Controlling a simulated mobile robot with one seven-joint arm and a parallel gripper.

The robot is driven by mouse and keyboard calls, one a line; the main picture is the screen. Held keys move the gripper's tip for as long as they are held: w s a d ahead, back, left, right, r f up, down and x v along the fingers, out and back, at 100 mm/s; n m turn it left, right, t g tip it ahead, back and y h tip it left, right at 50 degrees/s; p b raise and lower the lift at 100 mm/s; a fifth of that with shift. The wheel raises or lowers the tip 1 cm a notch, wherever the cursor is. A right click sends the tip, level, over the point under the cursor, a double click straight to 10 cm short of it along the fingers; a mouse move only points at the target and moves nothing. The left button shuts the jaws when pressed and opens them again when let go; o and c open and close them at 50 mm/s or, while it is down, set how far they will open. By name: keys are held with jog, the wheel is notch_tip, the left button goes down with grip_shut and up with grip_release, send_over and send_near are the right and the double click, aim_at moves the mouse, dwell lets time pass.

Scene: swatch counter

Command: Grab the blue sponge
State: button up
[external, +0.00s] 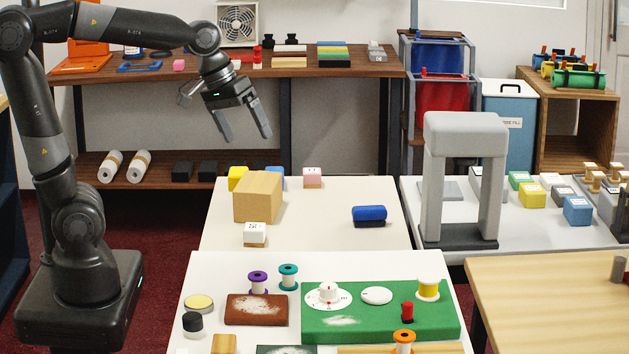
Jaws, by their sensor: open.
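No item is clearly marked as the blue sponge. A rounded blue piece on a dark base (369,213) lies on the right part of the middle white table (330,235). A small blue block (278,177) stands behind a tan box (257,198), which partly hides it. Another blue block (578,211) stands on the right-hand table. I cannot tell which one is a sponge. My gripper (245,136) is open and empty, fingers pointing down.
A yellow block (238,177), a pink block (313,177) and a white block (255,233) stand around the tan box. A grey arch (465,150) stands at the right. The front table holds a green board (430,322) and several spools. The middle table's front right is clear.

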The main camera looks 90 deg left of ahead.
jog(key=w+a+f+n, duration=0.2)
jog(key=w+a+n, duration=0.15)
jog(key=a, duration=0.55)
jog(key=w+a+f+n, duration=0.2)
jog(key=a+n, duration=0.3)
jog(key=a, duration=0.3)
jog(key=w+a+f+n, duration=0.1)
jog(key=w+a+n, duration=0.3)
jog(key=a, duration=0.5)
jog(key=s+a+f+n, duration=0.3)
jog(key=a+f+n, duration=0.25)
jog(key=a, duration=0.35)
jog(key=s+a+f+n, duration=0.4)
jog(key=a+f, duration=0.2)
jog(key=a, duration=0.4)
jog(key=s+a+f+n, duration=0.3)
jog(key=a+f+n, duration=0.15)
jog(key=a, duration=0.45)
jog(key=x, duration=0.5)
jog(key=shift+s+d+f, duration=0.1)
jog(key=shift+s+f, duration=0.05)
jog(key=shift+f, duration=0.2)
jog(key=x, duration=0.5)
jog(key=shift+w+a, duration=0.35)
jog(key=shift+r, duration=0.1)
jog(key=c, duration=1)
